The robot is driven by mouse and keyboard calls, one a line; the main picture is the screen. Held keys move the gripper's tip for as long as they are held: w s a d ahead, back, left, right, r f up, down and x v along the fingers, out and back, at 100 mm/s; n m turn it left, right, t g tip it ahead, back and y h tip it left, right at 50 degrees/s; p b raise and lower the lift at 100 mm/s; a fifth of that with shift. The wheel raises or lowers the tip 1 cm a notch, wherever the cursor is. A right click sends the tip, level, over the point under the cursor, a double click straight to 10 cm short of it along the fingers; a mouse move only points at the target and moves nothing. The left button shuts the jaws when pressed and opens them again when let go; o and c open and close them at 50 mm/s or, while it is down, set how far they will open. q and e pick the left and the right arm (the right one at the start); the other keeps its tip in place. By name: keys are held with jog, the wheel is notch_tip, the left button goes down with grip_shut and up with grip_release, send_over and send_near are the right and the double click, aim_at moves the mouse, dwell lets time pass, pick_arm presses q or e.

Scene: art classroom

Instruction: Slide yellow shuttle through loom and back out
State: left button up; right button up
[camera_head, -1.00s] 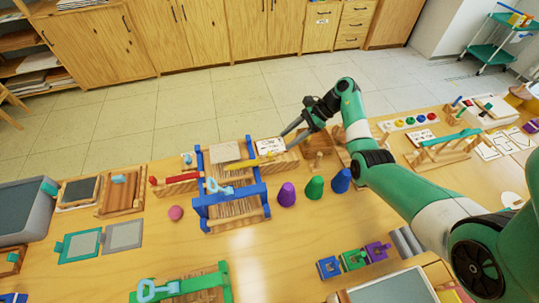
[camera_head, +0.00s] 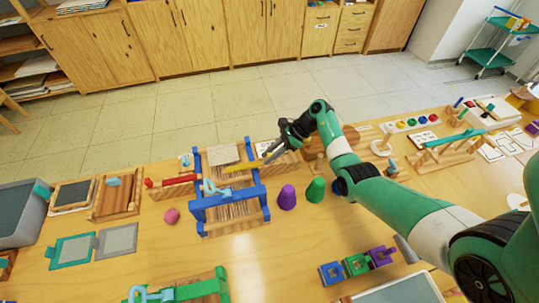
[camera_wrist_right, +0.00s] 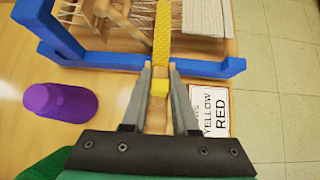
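The yellow shuttle (camera_head: 241,167) lies at the right side of the blue loom (camera_head: 228,197). In the right wrist view the shuttle (camera_wrist_right: 161,38) runs into the loom frame past its blue rail (camera_wrist_right: 205,67). My right gripper (camera_head: 268,158) is low beside the loom's right side, at the shuttle's outer end. In the wrist view its fingertips (camera_wrist_right: 159,68) stand on either side of the shuttle, with narrow gaps that suggest they are open. My left gripper is not in view.
Purple (camera_head: 287,197) and green (camera_head: 315,190) cones stand right of the loom; a blue one is partly behind my arm. A word card (camera_wrist_right: 209,111) lies beside the gripper. A pink ball (camera_head: 171,215) is left of the loom.

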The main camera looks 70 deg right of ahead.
grip_shut()
dwell(1.0)
